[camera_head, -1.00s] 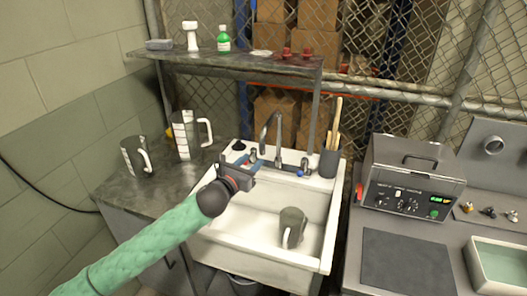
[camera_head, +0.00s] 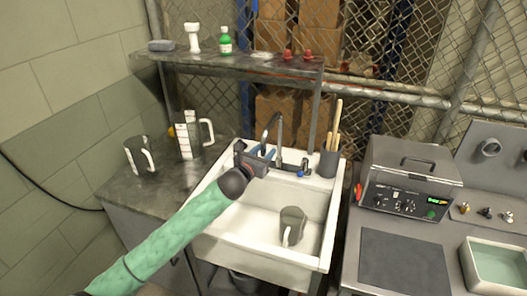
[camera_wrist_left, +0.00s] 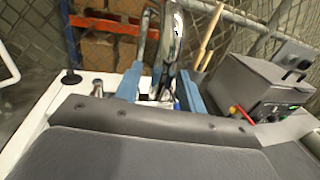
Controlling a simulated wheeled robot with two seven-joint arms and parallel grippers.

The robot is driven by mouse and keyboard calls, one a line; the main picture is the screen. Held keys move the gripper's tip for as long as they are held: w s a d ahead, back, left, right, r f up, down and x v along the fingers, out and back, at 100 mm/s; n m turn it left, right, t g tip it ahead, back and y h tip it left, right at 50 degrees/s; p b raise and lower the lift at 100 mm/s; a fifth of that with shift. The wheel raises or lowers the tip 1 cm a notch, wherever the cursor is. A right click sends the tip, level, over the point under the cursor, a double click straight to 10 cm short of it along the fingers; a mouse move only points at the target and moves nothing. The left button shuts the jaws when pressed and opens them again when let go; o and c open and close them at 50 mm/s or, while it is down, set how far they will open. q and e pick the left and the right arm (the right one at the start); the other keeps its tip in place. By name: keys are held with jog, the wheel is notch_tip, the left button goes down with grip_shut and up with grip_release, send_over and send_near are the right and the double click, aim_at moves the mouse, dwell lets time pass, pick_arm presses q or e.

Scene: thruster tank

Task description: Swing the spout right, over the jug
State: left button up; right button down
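The metal gooseneck spout (camera_head: 272,124) rises at the back of the white sink (camera_head: 262,212). A grey jug (camera_head: 292,224) with a handle stands in the sink, to the right of and below the spout. My left gripper (camera_head: 264,154) is at the spout's left side in the head view, partly covering the faucet. In the left wrist view its two blue fingers (camera_wrist_left: 160,90) are apart, with the shiny spout (camera_wrist_left: 168,45) between them. I see no clear sign of both fingers pressing on it. My right gripper is not in view.
Two marked jugs (camera_head: 188,138) (camera_head: 139,156) stand on the left counter. A dark holder with wooden sticks (camera_head: 328,160) is right of the faucet. A shelf (camera_head: 240,65) with bottles runs above. A grey machine (camera_head: 408,178) stands at right.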

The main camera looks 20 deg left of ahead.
pick_arm(q)
grip_shut()
